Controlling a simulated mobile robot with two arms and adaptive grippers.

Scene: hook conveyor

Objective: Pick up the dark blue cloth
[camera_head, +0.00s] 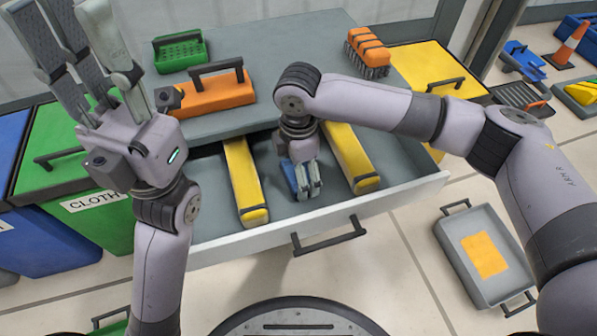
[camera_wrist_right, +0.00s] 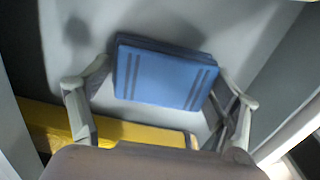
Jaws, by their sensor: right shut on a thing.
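The dark blue cloth (camera_head: 288,176) is inside the open grey drawer (camera_head: 405,195). In the right wrist view the cloth (camera_wrist_right: 165,75) is a folded blue pad with darker stripes near two edges. My right gripper (camera_head: 308,185) reaches down into the drawer. Its fingers (camera_wrist_right: 165,98) stand on both sides of the cloth and are shut on it. In the head view the gripper hides part of the cloth. Whether the cloth is clear of the drawer floor I cannot tell. My left gripper (camera_head: 75,35) is raised at the upper left, open and empty.
Two yellow bars (camera_head: 244,180) and (camera_head: 350,160) lie in the drawer on either side of my right gripper. An orange toolbox (camera_head: 215,97), a green caddy (camera_head: 180,54) and an orange brush (camera_head: 368,50) stand on the grey top. A grey tray (camera_head: 450,240) lies on the floor at right.

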